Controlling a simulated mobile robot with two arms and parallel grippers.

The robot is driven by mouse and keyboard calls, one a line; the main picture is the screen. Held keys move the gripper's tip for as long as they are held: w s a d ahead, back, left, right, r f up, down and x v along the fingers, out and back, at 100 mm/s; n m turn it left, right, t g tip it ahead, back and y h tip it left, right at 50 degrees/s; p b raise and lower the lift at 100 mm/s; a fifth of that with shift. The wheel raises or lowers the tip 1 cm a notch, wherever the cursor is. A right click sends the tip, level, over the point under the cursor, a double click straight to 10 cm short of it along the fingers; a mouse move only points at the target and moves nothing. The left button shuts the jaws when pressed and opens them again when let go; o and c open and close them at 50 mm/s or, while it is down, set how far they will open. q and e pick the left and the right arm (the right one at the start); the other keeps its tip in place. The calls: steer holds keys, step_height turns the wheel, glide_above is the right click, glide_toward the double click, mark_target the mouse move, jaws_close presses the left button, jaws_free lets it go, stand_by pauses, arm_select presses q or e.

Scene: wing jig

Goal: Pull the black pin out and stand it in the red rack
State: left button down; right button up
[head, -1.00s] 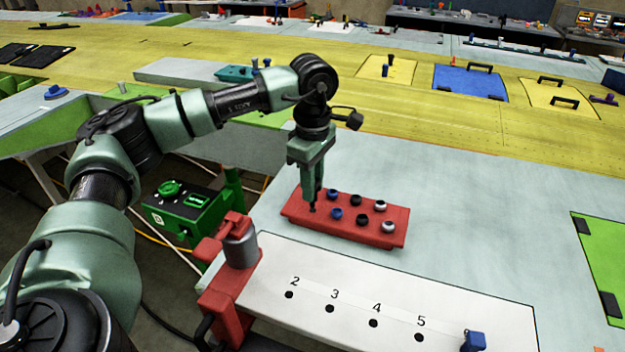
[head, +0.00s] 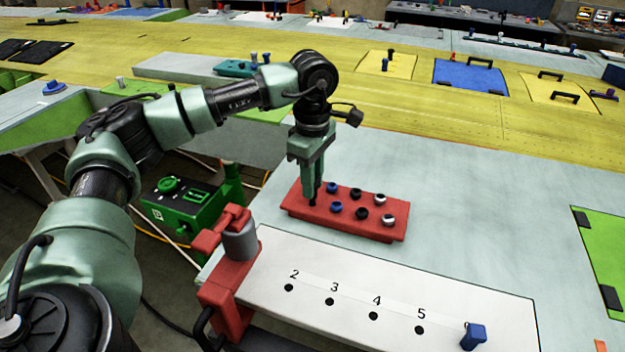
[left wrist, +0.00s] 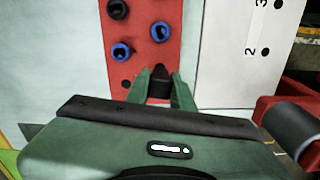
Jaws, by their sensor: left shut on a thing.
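My left gripper (head: 313,190) points down over the left end of the red rack (head: 345,231). It is shut on the black pin (left wrist: 160,85), whose dark end shows between the green fingertips in the left wrist view. The fingers hide most of the pin. I cannot tell whether its lower end is in a rack hole or just above one. The rack holds several blue, black and white-topped pins in two rows. My right gripper is not in view.
A white plate (head: 385,275) with holes marked 2 to 5 lies in front of the rack, with a blue pin (head: 473,336) at its right end. A red clamp (head: 228,290) with a grey cylinder (head: 240,242) stands at its left.

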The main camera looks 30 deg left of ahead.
arm_select(q)
steer(key=shift+f+b, duration=0.8)
steer(key=shift+f, duration=0.35)
steer(key=c, duration=1.1)
jaws_free()
step_height(320, 180, up, 7)
steer(key=shift+b, duration=1.05)
steer(key=shift+r, duration=0.4)
